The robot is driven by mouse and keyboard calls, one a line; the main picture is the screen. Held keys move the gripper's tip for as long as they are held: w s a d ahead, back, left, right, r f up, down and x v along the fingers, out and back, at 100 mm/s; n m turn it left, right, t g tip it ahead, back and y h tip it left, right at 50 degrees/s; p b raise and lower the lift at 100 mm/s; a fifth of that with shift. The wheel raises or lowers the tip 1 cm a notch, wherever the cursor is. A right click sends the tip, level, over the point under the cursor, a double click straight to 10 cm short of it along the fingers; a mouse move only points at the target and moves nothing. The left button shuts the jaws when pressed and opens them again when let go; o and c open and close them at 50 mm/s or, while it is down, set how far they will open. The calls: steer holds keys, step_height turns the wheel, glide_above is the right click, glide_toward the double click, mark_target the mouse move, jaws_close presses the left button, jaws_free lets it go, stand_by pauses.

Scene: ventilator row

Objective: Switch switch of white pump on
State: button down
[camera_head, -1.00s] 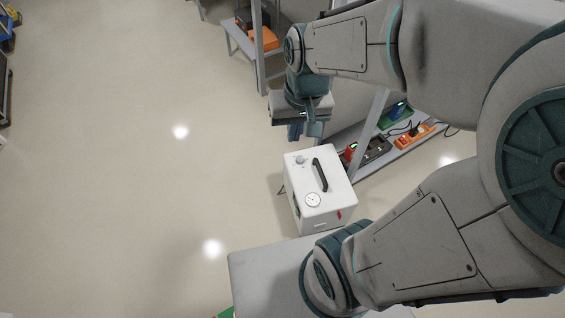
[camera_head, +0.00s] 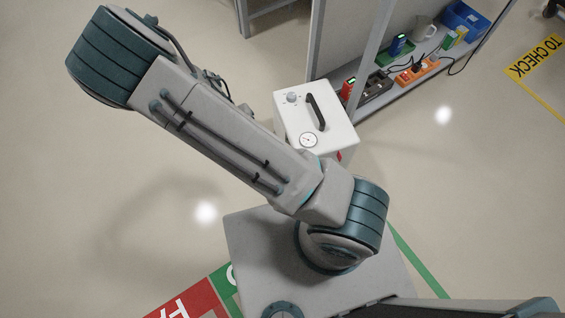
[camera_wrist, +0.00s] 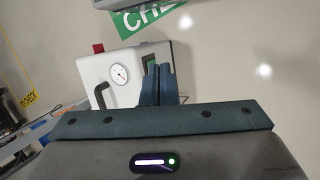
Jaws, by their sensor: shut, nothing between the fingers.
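The white pump (camera_head: 325,112), a box with a black handle, a round gauge and a knob on top, stands right of the picture's centre in the head view. A red part (camera_head: 340,156) shows low on its near side. In the wrist view the pump (camera_wrist: 95,70) is at the upper left, with the red part (camera_wrist: 98,47) at its top edge. A dark recess with a green patch (camera_wrist: 151,62) shows on its side just beyond my fingers. I cannot tell which part is the switch. My gripper (camera_wrist: 157,68) is shut and empty, in front of that side; contact is unclear. My arm hides it in the head view.
A grey shelf rack (camera_head: 385,85) with devices, cables and a blue bin (camera_head: 463,18) stands behind and right of the pump. Open floor lies on the left. Green and red floor signs (camera_head: 190,303) are at the front.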

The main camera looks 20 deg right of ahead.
steer(key=w+f+n+t+h+b, duration=0.1)
steer(key=w+f+t+h+b, duration=0.2)
steer(key=f, duration=1.5)
steer(key=h+b, duration=0.2)
steer(key=b, duration=0.2)
steer(key=shift+d+f+n+t, duration=0.15)
steer(key=shift+n+t, duration=0.15)
steer(key=d+r+b+x, duration=0.1)
steer(key=b+x, duration=0.4)
steer(key=x, duration=0.8)
steer(key=shift+d+r, duration=0.3)
steer(key=shift+d, duration=0.1)
